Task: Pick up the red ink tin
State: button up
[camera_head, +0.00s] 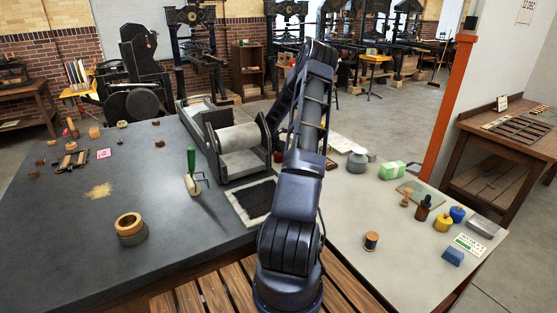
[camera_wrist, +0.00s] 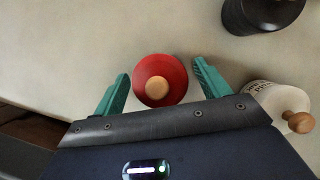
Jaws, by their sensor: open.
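The red ink tin (camera_wrist: 175,78) shows in the wrist view as a round red tin with a tan knob in its middle, standing on a pale tabletop. My gripper (camera_wrist: 161,70) is open, with one teal finger on each side of the tin. A gap shows between each finger and the tin, and nothing is held. In the head view my arm hides the gripper. A small red patch (camera_head: 277,156) shows just left of my arm there; I cannot tell if it is the tin.
A white lettered container with a wooden knob (camera_wrist: 276,98) stands close to the right finger. A dark round container (camera_wrist: 262,12) is beyond it. In the head view a roller press (camera_head: 238,138) stands left of my arm, and a grey jar (camera_head: 357,161) stands to its right.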

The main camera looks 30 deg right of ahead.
jog(key=shift+d+f, duration=0.1)
jog(key=shift+f, duration=0.2)
jog(key=c, duration=1.2)
jog(key=shift+w, duration=0.1)
jog(key=shift+r, duration=0.1)
